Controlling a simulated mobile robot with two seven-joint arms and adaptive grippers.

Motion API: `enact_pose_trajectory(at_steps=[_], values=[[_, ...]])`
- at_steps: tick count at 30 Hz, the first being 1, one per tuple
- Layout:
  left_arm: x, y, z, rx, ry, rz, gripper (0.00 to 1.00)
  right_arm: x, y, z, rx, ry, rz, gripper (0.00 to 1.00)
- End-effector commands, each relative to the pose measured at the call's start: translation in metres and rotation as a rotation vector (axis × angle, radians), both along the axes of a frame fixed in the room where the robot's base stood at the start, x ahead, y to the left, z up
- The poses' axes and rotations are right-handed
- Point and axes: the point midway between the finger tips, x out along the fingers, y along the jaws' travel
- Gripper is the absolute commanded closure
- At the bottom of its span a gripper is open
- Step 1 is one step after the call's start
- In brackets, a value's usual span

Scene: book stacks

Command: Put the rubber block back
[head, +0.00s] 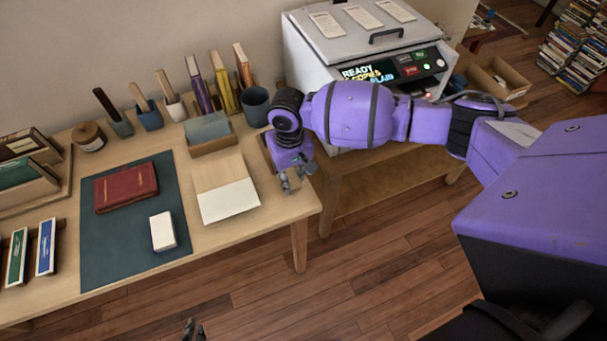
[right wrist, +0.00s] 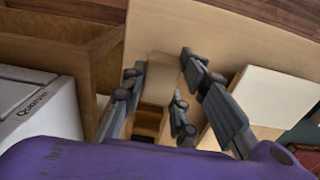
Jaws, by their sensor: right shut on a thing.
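My right gripper (head: 291,180) is low over the right end of the table, beside a small wooden holder. In the right wrist view its fingers (right wrist: 180,82) are shut on a pale tan block (right wrist: 161,80), which looks like the rubber block. In the head view the fingers and wrist mostly hide this block. I cannot tell whether it touches the table. The tips of my left gripper (head: 194,329) show at the bottom edge of the head view, apart and empty, over the floor.
A dark mat (head: 110,243) bears a red book (head: 126,187) and a white block (head: 163,231). Right of it lies a pale board (head: 222,186). Brushes, upright books and a dark cup (head: 256,106) line the back. A copier (head: 345,50) stands right.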

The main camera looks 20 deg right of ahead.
Motion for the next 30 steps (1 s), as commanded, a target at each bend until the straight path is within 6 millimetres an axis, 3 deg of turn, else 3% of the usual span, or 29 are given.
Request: enact_pose_trajectory(at_steps=[5, 17, 18, 21, 30], values=[[-0.001, -0.001, -0.004, -0.003, 0.003, 0.007, 1.00, 0.000, 0.000, -0.029, 0.000, 0.002, 0.000, 0.97], [0.001, 0.001, -0.002, 0.001, -0.001, 0.004, 1.00, 0.000, 0.001, -0.033, -0.001, -0.001, 0.000, 0.97], [0.000, 0.001, -0.002, 0.002, -0.001, 0.002, 1.00, 0.001, 0.000, -0.033, -0.001, -0.002, 0.001, 0.69], [0.000, 0.003, -0.002, 0.005, 0.000, 0.000, 1.00, 0.001, 0.000, -0.033, -0.001, -0.001, 0.001, 0.56], [-0.005, 0.005, -0.004, 0.009, 0.007, -0.003, 1.00, 0.000, 0.000, -0.032, -0.001, -0.001, 0.000, 0.54]])
